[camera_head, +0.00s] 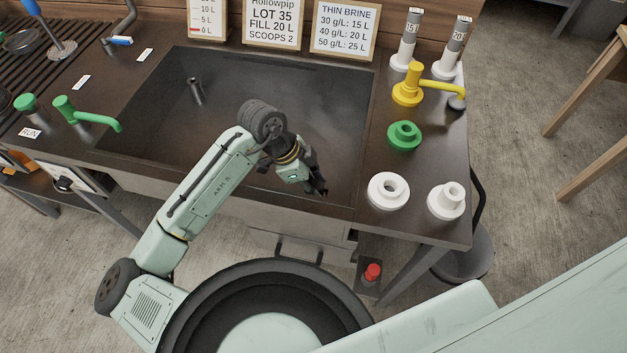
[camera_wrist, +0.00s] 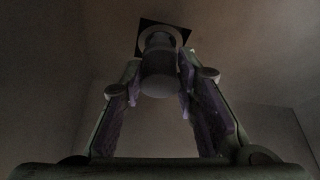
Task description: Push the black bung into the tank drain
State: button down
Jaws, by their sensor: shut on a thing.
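My gripper (camera_head: 317,184) reaches down over the right part of the dark tank (camera_head: 155,130) in the head view. In the wrist view its two fingers (camera_wrist: 160,75) are shut on the bung (camera_wrist: 160,82), a dark, rounded cylinder. Just past the bung is the tank drain (camera_wrist: 175,34), a pale ring on a dark square plate. The bung's far end overlaps the ring in this view; I cannot tell whether it touches or has entered it. The head view does not show the bung or drain clearly; the arm and gripper cover that area.
A short dark pipe (camera_head: 195,91) stands at the tank's back left. Green taps (camera_head: 88,113) are on the left rim. The right counter holds a yellow tap (camera_head: 410,85), a green ring (camera_head: 404,135) and white flanged pieces (camera_head: 389,190). The tank walls surround my gripper.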

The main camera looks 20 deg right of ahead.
jog(key=shift+f, duration=0.75)
jog(key=c, duration=1.2)
grip_release()
jog(key=shift+f, duration=0.1)
jog(key=v, duration=1.2)
